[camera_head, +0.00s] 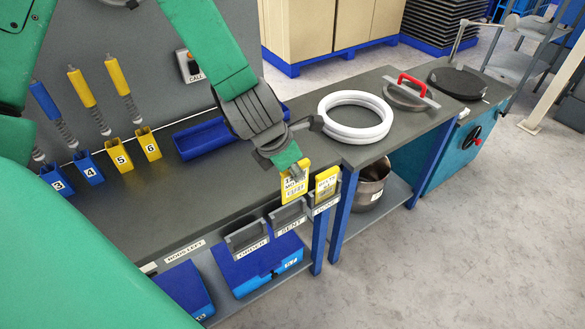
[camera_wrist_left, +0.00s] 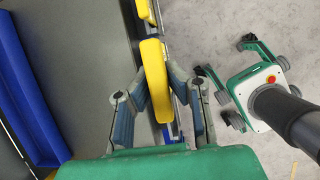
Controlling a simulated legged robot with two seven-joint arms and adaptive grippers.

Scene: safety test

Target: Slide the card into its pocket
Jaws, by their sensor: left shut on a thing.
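My left gripper (camera_head: 291,166) is shut on a yellow card (camera_head: 294,187) at the bench's front edge. The held card hangs upright just above the pocket marked SENT (camera_head: 289,216); I cannot tell whether its lower edge is inside. A second yellow card (camera_head: 326,182) stands in the rightmost pocket (camera_head: 325,202), whose label is hard to read. The pocket marked ORDER (camera_head: 247,238) is empty, at the left. In the left wrist view, my left gripper (camera_wrist_left: 157,90) has its fingers on both sides of the yellow card (camera_wrist_left: 154,60). My right gripper is not in view.
Blue bins (camera_head: 255,265) sit below the pockets. On the bench (camera_head: 200,205) are numbered holders (camera_head: 119,158), a blue tray (camera_head: 205,138) and white rings (camera_head: 355,117). A metal pot (camera_head: 372,186) stands on the shelf below. Floor to the right is clear.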

